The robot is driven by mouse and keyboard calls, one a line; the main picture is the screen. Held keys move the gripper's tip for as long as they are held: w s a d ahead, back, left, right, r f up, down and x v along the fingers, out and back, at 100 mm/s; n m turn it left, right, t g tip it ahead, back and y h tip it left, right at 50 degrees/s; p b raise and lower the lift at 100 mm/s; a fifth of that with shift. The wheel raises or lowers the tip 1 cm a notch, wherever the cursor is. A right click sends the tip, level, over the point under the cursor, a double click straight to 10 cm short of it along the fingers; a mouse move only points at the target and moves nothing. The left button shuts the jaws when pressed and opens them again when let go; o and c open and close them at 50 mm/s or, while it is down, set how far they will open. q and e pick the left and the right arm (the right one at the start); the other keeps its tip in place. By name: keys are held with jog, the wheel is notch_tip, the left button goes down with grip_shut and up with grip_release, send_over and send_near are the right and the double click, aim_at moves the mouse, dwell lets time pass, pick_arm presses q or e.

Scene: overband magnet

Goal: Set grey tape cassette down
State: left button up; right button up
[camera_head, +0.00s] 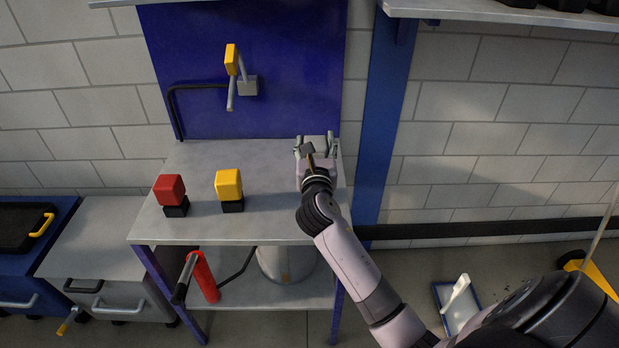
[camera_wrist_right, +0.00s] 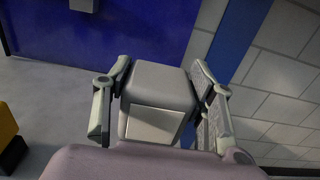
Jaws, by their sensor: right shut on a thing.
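My right gripper (camera_head: 318,146) is over the far right part of the grey bench top (camera_head: 270,215), near the blue back panel. In the right wrist view the grey tape cassette (camera_wrist_right: 160,95), a grey block with a paler front face, sits between the two fingers of my right gripper (camera_wrist_right: 160,100). The gripper is shut on it. In the head view the cassette is largely hidden by the gripper. I cannot tell whether its underside touches the bench top. My left gripper is not in view.
A red block (camera_head: 170,188) and a yellow block (camera_head: 229,184), each on a black base, stand left on the bench. A yellow-topped lever (camera_head: 232,60) sticks out from the blue panel (camera_head: 300,60). The bench's front middle is clear.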

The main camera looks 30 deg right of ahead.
notch_tip(320, 180, down, 5)
jog(key=shift+w+f+b, duration=0.1)
jog(key=shift+b, duration=0.45)
jog(key=shift+f+b, duration=0.8)
jog(key=shift+f, duration=1.4)
jog(key=shift+f, duration=0.1)
jog(key=o, duration=1.3)
jog(key=shift+f, duration=0.1)
jog(key=shift+r, duration=0.2)
jog(key=v, duration=1.2)
jog(key=shift+b, duration=0.3)
